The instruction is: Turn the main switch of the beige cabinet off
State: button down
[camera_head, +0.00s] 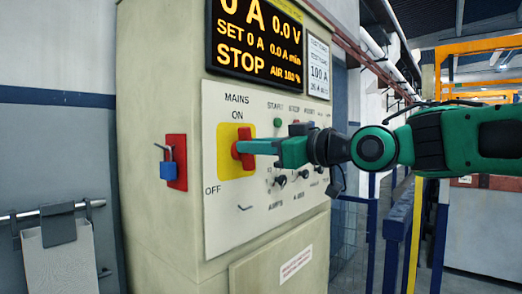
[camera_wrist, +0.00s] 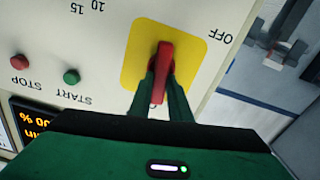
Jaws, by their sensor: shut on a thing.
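The beige cabinet (camera_head: 155,230) stands at the centre of the head view. Its main switch is a red handle (camera_head: 238,151) on a yellow plate (camera_head: 226,165), with ON printed above and OFF at the lower left. The handle stands roughly upright, in line with ON. My gripper (camera_head: 249,148) reaches in from the right and is shut on the handle. In the wrist view the red handle (camera_wrist: 165,60) lies between the fingers of my gripper (camera_wrist: 162,86), on the yellow plate (camera_wrist: 139,58). OFF is visible there; the ON label is hidden.
A display (camera_head: 252,40) above the panel reads 0 A, 0.0 V and STOP. Buttons and black knobs (camera_head: 281,181) sit right of the switch, partly behind my arm. A blue padlock (camera_head: 168,171) hangs from a red box (camera_head: 178,150) on the cabinet's side. Blue railing posts (camera_head: 395,245) stand at right.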

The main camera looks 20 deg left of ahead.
jog(key=shift+s+a+f+n, duration=0.1)
jog(key=shift+s+f+n, duration=0.15)
jog(key=shift+n, duration=2.4)
jog(key=shift+s+a+f+n, duration=0.15)
jog(key=shift+s+f+n, duration=0.1)
jog(key=shift+n, duration=2.35)
jog(key=shift+s+a+f+n, duration=0.1)
jog(key=shift+s+f+n, duration=0.15)
jog(key=shift+n, duration=2.4)
jog(key=shift+f, duration=0.1)
jog(key=c, duration=1.8)
grip_release()
jog(key=shift+o, duration=0.8)
